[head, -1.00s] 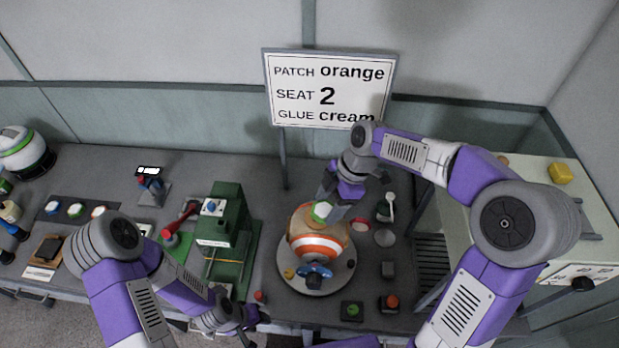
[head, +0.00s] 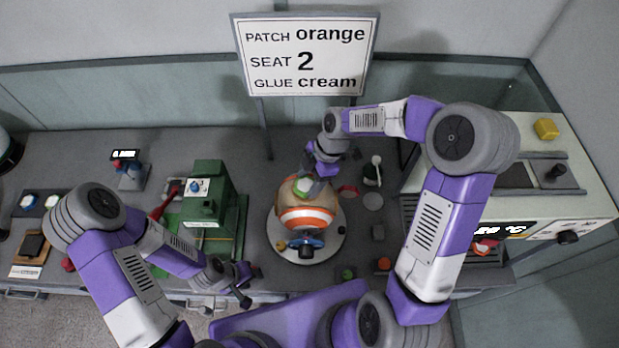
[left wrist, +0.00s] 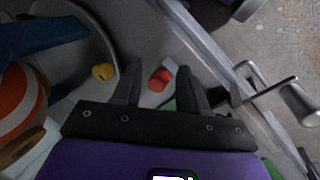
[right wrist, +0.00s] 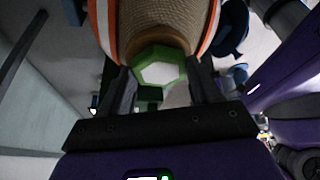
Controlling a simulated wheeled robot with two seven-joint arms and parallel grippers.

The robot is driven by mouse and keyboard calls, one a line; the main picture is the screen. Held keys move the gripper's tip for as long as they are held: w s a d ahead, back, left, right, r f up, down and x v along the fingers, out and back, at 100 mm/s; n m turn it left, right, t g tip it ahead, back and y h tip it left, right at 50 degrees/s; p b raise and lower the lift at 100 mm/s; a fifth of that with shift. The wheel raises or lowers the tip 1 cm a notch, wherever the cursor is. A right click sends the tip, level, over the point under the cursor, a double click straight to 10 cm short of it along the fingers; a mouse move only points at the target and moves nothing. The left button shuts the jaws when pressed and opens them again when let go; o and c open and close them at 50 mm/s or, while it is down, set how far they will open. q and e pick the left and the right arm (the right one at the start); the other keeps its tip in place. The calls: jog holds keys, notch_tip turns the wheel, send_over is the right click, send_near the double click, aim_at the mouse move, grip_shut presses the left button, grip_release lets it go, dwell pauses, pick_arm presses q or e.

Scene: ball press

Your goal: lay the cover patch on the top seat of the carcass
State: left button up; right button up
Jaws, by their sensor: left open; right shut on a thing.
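The carcass (head: 306,217), a tan ball with orange and white bands, sits on a round grey turntable (head: 333,243). My right gripper (head: 310,184) is at its top. It is shut on the cover patch (head: 301,186), a white hexagon with a green rim. In the right wrist view the patch (right wrist: 160,74) lies between the fingers, in front of the tan surface (right wrist: 155,22). Whether it touches the top seat I cannot tell, as the seat is hidden. My left gripper (head: 250,284) is open and empty, low at the table's front edge, left of the turntable.
A sign (head: 305,58) reads patch orange, seat 2, glue cream. A green press (head: 207,205) stands left of the carcass. A cream-coloured machine (head: 560,200) stands on the right. In the left wrist view a red knob (left wrist: 159,80) and a yellow ball (left wrist: 103,72) show.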

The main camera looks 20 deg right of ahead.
jog(key=shift+f, duration=0.1)
jog(key=shift+f, duration=0.1)
jog(key=o, duration=1)
jog(key=v, duration=1.2)
jog(key=shift+a, duration=0.1)
